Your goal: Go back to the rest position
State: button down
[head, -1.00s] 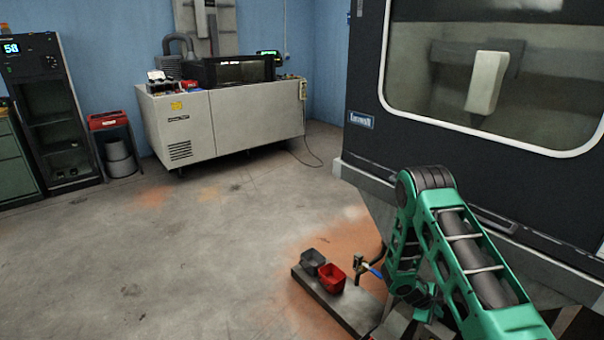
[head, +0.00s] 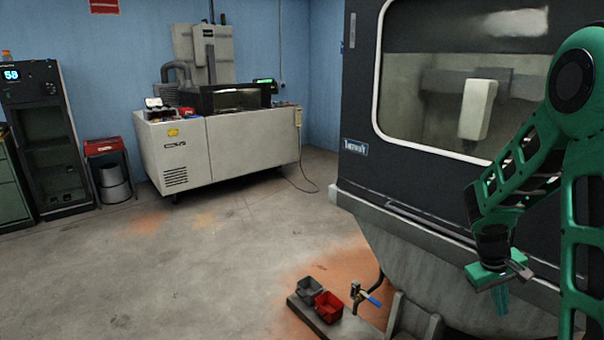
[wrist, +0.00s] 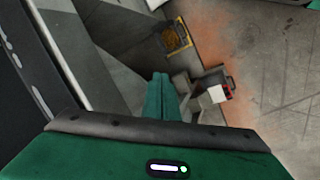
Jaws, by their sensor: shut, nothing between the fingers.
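My gripper (head: 501,300) hangs from my green arm at the right of the head view, in front of the dark machine. Its two green fingers also show in the wrist view (wrist: 160,82), where they lie side by side, shut and empty. The fingers point down and touch nothing that I can see. The arm is folded up, with its elbow high at the right edge.
A red bin (head: 328,307) and a grey bin (head: 309,287) stand on a low slab, beside a blue-handled valve (head: 372,299). The dark windowed machine (head: 420,170) stands close behind my arm. A pale cabinet (head: 225,145) stands farther back. The floor at left is clear.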

jog(key=s+a+r+m+y, duration=0.1)
jog(key=s+a+r+m, duration=0.1)
jog(key=s, duration=0.6)
jog(key=s+a+r+m+y, duration=0.2)
jog(key=s+a+r, duration=0.2)
jog(key=s, duration=0.5)
jog(key=s+a+r+m+y, duration=0.1)
jog(key=s+a+r+m, duration=0.1)
jog(key=s+a+r, duration=0.2)
jog(key=s+r, duration=0.2)
jog(key=s, duration=0.2)
jog(key=shift+s+r+y, duration=0.15)
jog(key=shift+r+y, duration=0.15)
jog(key=shift+y, duration=0.1)
